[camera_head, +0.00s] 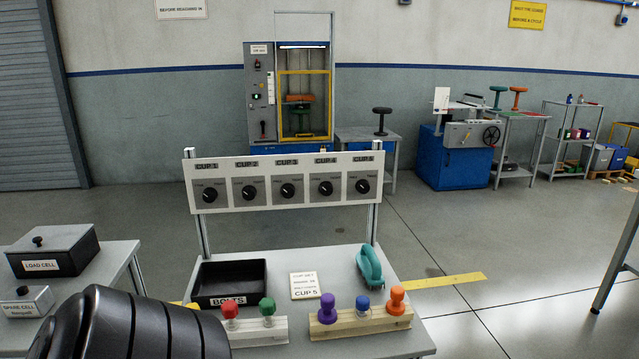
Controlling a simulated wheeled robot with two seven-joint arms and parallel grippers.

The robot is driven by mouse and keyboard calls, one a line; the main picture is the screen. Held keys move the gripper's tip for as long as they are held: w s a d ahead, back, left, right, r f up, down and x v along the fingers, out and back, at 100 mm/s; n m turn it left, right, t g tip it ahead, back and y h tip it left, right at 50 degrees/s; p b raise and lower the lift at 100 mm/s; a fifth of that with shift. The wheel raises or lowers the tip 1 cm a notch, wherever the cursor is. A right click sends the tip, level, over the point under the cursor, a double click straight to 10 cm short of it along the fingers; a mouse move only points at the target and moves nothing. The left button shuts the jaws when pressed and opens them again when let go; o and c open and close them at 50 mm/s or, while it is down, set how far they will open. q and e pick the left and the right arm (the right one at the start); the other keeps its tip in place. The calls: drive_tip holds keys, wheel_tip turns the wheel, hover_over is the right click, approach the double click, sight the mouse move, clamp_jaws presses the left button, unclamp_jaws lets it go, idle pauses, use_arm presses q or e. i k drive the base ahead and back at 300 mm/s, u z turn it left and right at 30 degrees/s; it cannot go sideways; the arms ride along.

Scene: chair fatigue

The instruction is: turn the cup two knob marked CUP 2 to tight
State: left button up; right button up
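The knob marked CUP 2 (249,192) is a round black dial on a grey plate, second from the left on a white panel (285,207). Its label sits above it. A light pointer mark shows on it, but the small words around the dial are too small to read. Similar knobs stand beside it: CUP 1 (210,195) to the left and CUP 3 (288,190) to the right. A black ribbed part of my own arm fills the bottom left, well in front of the panel. Neither gripper shows.
Below the panel, a grey table (300,262) holds a black BOLTS tray (229,300), a card (305,285), a teal clamp-like object (370,266) and racks of coloured knobs. A LOAD CELL box (55,251) sits on a left table. Open floor lies beyond the panel.

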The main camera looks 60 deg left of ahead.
sight(249, 193)
drive_tip(key=i, duration=0.6)
drive_tip(key=u, duration=1)
